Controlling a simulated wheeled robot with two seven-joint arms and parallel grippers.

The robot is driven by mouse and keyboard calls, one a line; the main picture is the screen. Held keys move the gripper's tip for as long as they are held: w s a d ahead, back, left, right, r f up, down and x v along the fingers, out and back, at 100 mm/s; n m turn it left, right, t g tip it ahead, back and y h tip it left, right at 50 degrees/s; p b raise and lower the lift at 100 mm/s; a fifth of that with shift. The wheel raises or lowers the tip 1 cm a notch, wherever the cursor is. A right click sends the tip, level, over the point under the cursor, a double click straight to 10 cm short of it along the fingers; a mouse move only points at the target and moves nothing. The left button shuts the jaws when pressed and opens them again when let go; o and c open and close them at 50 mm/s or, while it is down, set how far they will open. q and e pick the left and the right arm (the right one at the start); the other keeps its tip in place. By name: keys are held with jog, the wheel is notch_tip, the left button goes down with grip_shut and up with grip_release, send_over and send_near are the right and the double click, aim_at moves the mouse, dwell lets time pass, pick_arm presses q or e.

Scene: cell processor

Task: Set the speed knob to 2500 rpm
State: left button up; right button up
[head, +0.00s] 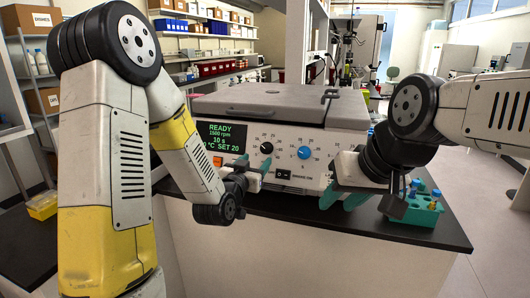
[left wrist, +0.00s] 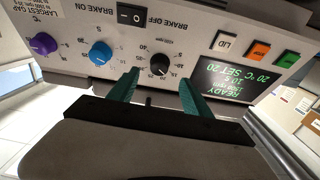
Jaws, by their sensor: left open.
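The machine's front panel carries a black knob (head: 266,148) with a numbered dial, right of the screen (head: 222,140). The screen reads READY, 1500 rpm, 10 s and 20 °C SET 20. In the left wrist view, upside down, the black knob (left wrist: 160,64) lies just beyond the gap between my left gripper's teal fingertips (left wrist: 159,80). My left gripper (head: 250,170) is open and empty, in front of the panel.
A blue knob (head: 304,152) sits right of the black one. A purple knob (left wrist: 43,44) shows in the left wrist view. A brake switch (left wrist: 131,15) and square buttons (left wrist: 259,50) are nearby. A teal tube rack (head: 413,207) stands on the dark counter (head: 300,210) beside my right gripper.

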aim_at(265, 151)
pick_arm(q)
jog(key=x, duration=0.7)
jog(key=shift+w+d, duration=0.15)
jog(key=shift+w, duration=0.25)
jog(key=shift+c, duration=0.3)
grip_shut()
